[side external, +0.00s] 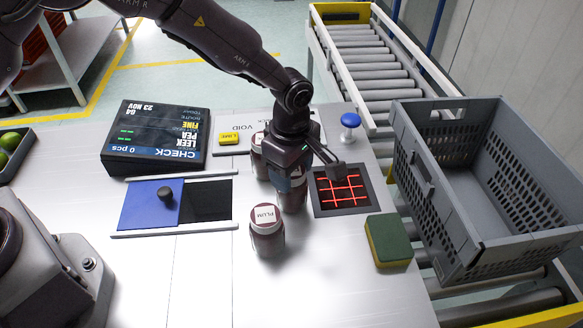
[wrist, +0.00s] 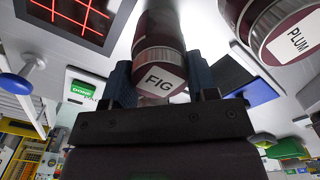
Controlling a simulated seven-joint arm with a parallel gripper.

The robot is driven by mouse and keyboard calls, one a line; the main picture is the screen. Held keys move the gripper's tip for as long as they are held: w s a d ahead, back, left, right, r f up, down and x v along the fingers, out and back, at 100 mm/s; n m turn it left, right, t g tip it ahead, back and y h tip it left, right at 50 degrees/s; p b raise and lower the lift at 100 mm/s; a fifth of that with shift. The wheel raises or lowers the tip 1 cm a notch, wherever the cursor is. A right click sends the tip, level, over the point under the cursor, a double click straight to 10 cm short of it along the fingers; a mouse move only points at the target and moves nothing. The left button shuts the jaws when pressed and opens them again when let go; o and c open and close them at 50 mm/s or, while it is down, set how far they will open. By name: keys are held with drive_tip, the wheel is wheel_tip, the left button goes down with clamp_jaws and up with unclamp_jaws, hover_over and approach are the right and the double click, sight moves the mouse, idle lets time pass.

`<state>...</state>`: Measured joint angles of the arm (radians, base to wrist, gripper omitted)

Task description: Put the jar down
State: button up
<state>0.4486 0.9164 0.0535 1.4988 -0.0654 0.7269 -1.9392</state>
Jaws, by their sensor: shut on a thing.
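My gripper (side external: 291,176) points down over the middle of the table and is shut on a dark red jar (side external: 292,201). In the wrist view the jar's white lid label reads FIG (wrist: 158,81), and it sits between the two fingers. The jar is upright; I cannot tell whether its base touches the table. A second jar, labelled PLUM (side external: 267,232), stands just in front and to the left; it also shows at the top right of the wrist view (wrist: 285,28). Another jar (side external: 257,158) stands behind my gripper, partly hidden.
A red-lit grid plate (side external: 342,190) lies right of the held jar, with a green-yellow sponge (side external: 388,240) nearby. A blue sliding panel (side external: 150,204) is left, a blue button (side external: 350,121) behind. A grey crate (side external: 450,200) sits right. The front table is clear.

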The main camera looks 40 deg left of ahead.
drive_tip(key=o, duration=1.2)
drive_tip(key=shift+f, duration=0.1)
drive_tip(key=shift+o, duration=0.2)
wheel_tip(320, 180, up, 12)
drive_tip(key=shift+r, duration=0.2)
